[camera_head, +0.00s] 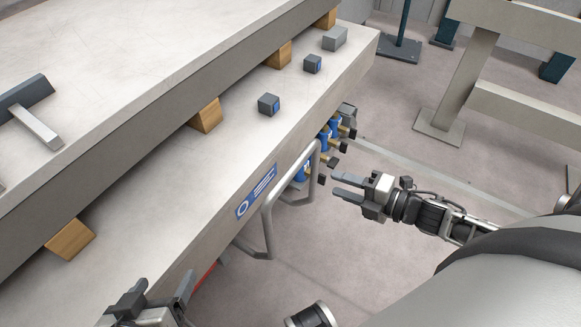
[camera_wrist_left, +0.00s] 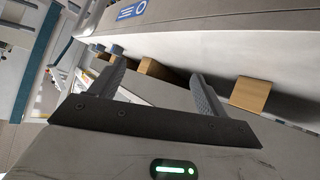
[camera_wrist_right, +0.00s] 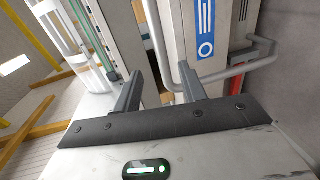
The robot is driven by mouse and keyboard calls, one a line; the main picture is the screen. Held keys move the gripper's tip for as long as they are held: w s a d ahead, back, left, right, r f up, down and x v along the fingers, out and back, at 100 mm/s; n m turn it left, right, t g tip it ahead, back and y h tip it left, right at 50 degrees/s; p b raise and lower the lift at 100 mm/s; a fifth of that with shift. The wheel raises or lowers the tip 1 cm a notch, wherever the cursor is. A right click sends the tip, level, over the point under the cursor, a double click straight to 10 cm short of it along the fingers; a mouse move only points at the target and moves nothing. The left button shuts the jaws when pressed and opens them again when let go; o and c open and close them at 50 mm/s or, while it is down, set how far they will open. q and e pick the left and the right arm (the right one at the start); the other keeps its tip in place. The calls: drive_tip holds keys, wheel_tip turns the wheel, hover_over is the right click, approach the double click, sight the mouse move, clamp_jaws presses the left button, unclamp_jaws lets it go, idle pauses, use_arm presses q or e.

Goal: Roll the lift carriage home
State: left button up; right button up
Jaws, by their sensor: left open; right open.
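The lift carriage (camera_head: 215,190) is a long pale slab-like body running diagonally across the head view. A bent grey tube handle (camera_head: 267,228) sticks out from its side near a blue label (camera_head: 256,191). The handle (camera_wrist_right: 233,71) and label (camera_wrist_right: 206,28) also show in the right wrist view. My right gripper (camera_head: 340,187) is open and empty, to the right of the handle and apart from it. My left gripper (camera_head: 155,292) is open at the bottom edge, near the carriage's side. The left wrist view shows nothing between its fingers (camera_wrist_left: 155,77).
Wooden blocks (camera_head: 206,115) separate the carriage from a thick upper slab (camera_head: 130,60). Small dark blocks (camera_head: 269,104) sit on the carriage top. Blue and brass fittings (camera_head: 329,133) project beyond the handle. A beige frame (camera_head: 468,85) stands at upper right. Floor right of the handle is mostly clear.

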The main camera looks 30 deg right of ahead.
sight(298, 170)
drive_tip(key=b+x, duration=0.2)
drive_tip(key=x, duration=1)
drive_tip(key=shift+w+a+f+b, duration=0.1)
drive_tip(key=shift+w+f+b, duration=0.05)
drive_tip(key=shift+w+b, duration=0.25)
drive_tip(key=shift+w+a, duration=0.1)
use_arm(q)
drive_tip(key=shift+w+d+r+t+h, duration=0.15)
drive_tip(key=shift+d+r+t+h, duration=0.1)
drive_tip(key=shift+r+t, duration=0.3)
drive_tip(key=shift+w+d+r+t+h, duration=0.15)
drive_tip(key=shift+d+r+t+h, duration=0.15)
drive_tip(key=shift+r, duration=0.3)
use_arm(e)
drive_tip(key=shift+w, duration=0.1)
clamp_jaws()
use_arm(q)
drive_tip(key=shift+s, duration=0.1)
